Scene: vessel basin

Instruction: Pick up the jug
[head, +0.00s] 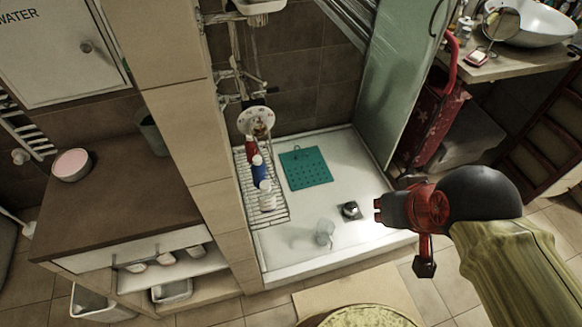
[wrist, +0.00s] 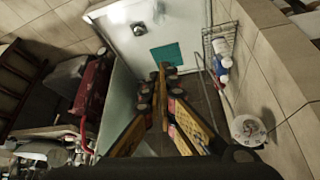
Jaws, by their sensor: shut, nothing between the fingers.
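A clear, see-through vessel that looks like the jug (head: 324,232) stands on the white shower basin (head: 290,268), near its front edge in the head view. Its handle and rim are hard to make out. My gripper (head: 380,211) is to the right of it and apart from it, above the basin's right edge in the picture. In the wrist view my gripper (wrist: 162,68) has its fingers together at the tips, with nothing between them. I cannot clearly make out the jug in the wrist view.
A small dark object (head: 350,210) sits right of the jug. A teal mat (head: 305,168) lies behind. A wire rack (head: 274,213) with bottles is at the left. A glass panel (head: 396,85) stands at the back right. The basin's middle is mostly clear.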

